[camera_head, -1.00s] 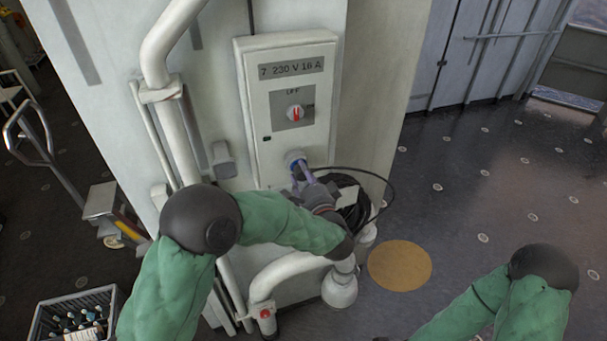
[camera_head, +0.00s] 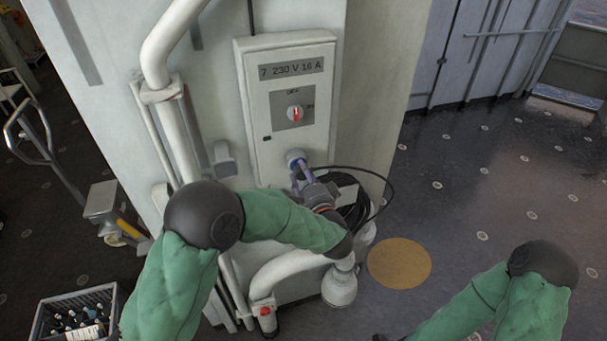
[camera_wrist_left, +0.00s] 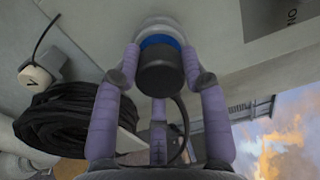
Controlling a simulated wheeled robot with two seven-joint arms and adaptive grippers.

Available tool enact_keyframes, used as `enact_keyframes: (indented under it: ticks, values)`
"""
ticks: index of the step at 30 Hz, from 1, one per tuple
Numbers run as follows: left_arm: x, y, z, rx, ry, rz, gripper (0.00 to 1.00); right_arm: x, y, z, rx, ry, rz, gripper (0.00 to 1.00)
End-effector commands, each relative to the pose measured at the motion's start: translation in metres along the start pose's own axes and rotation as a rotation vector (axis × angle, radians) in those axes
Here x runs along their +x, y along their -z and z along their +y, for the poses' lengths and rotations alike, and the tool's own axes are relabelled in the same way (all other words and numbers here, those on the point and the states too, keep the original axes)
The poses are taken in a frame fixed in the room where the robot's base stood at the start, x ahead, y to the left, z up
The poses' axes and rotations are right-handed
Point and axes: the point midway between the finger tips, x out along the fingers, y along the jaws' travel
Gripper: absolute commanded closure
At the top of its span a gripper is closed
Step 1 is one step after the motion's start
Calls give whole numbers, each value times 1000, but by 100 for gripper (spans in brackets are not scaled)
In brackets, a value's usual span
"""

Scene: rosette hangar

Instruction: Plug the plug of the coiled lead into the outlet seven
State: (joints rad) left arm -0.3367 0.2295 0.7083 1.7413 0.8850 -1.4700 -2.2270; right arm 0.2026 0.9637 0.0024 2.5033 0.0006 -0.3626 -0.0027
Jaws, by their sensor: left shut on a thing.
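The outlet seven box (camera_head: 262,120) is a pale panel on a column, labelled "7 230 V 16 A", with a red-marked rotary switch (camera_head: 295,113) below the label. Its round socket (camera_head: 295,157) sits at the bottom, and its pale body also shows in the left wrist view (camera_wrist_left: 160,25). My left gripper (camera_head: 302,177) is at the socket; in the left wrist view its purple fingers (camera_wrist_left: 160,68) are shut on the black plug (camera_wrist_left: 158,72). A blue ring shows between plug and socket; I cannot tell how deep the plug sits. The black coiled lead (camera_head: 356,208) hangs beside the gripper, also in the wrist view (camera_wrist_left: 70,122).
White pipes (camera_head: 180,130) run along the column left of the box. A crate of bottles (camera_head: 40,325) stands at the lower left. A tan disc (camera_head: 399,263) marks the floor. The deck at the right is mostly clear.

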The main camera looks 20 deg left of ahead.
Motion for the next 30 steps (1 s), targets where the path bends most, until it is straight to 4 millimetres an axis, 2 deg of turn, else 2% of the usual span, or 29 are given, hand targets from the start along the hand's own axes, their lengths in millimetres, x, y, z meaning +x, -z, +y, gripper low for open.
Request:
enact_keyframes:
  ticks: [17, 18, 21, 30]
  values:
    - [10, 0, 0, 0, 0, -1, 100, -2, 0, -1, 0, 0, 0, 60]
    - [10, 0, 0, 0, 0, -1, 54, -2, 0, -1, 0, 0, 0, 60]
    - [10, 0, 0, 0, 0, 0, 29, -2, 0, -1, 0, 0, 0, 60]
    - [9, 0, 0, 0, -1, 0, 29, -2, 0, -1, 0, 0, 0, 60]
